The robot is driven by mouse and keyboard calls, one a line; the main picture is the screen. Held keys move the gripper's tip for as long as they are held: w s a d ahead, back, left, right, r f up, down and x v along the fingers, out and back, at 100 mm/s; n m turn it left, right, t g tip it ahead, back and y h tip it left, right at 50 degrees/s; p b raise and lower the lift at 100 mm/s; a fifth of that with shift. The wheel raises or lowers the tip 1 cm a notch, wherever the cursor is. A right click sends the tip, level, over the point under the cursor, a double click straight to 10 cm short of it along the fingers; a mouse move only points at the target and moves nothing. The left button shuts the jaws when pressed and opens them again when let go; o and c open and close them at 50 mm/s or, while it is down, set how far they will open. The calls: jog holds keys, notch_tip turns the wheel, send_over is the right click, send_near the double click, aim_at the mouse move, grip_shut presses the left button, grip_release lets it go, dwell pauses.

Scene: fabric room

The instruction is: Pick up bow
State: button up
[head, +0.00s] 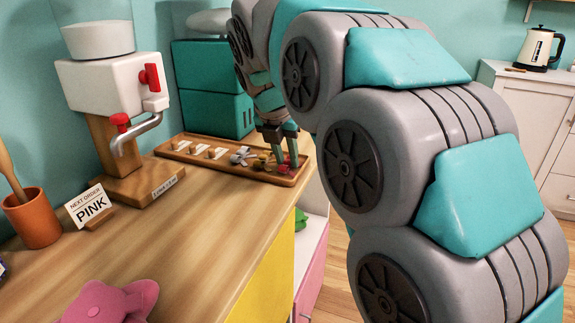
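A long wooden tray (182,155) lies on the counter and holds a row of small items. A grey-white piece (240,155) in it has a bow-like shape, but it is too small to be sure. My gripper (284,163) points down over the tray's right end. Its two fingers look a little apart, with small red (283,169) and yellowish (258,163) items at and beside the tips. Whether anything is gripped between them, I cannot tell. A pink soft-looking object (110,302) lies at the counter's front edge, partly cut off.
The counter's middle is clear.

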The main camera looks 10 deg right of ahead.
aim_at(286, 161)
jog(key=c, duration=0.4)
jog(key=shift+o, duration=0.2)
jog(key=shift+r, duration=0.1)
jog(key=shift+r, duration=1.55)
jog(key=shift+s+r, duration=0.1)
jog(key=shift+s, duration=0.1)
jog(key=s+d+r+b, duration=0.1)
jog(key=s+d, duration=0.1)
jog(key=s, duration=1.3)
jog(key=shift+s+d+r+b, duration=0.2)
jog(key=shift+d+r+b, duration=0.05)
jog(key=shift+d+b, duration=0.15)
